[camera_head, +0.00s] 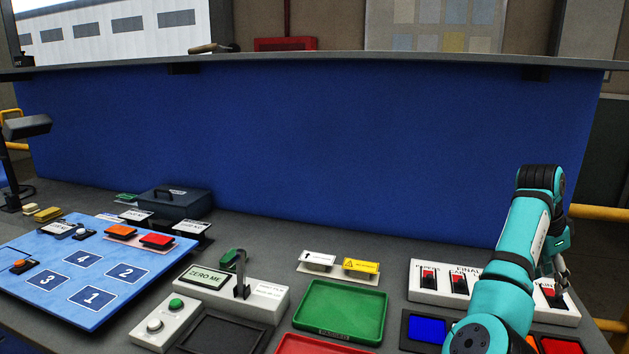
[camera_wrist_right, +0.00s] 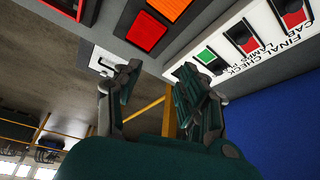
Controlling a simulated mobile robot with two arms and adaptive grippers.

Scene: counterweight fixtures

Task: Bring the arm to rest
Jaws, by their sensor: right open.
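My right arm (camera_head: 520,245), teal with black joints, rises from the lower right and bends over at the top. My right gripper (camera_head: 562,278) points down at the right end of a white switch panel (camera_head: 442,297) and is partly hidden behind the arm. In the right wrist view the gripper (camera_wrist_right: 160,82) is open, its two dark fingers apart with nothing between them. The panel's edge (camera_wrist_right: 238,75) lies beyond the fingertips there, with red switches and one green patch. Whether a finger touches it I cannot tell. My left gripper is not in view.
A green tray (camera_head: 341,312) and a red tray (camera_head: 310,345) lie left of the arm. A ZERO ME fixture (camera_head: 232,293) and a blue numbered board (camera_head: 58,255) are further left. A blue partition (camera_head: 320,150) stands behind the bench. A yellow rail (camera_head: 600,213) is at right.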

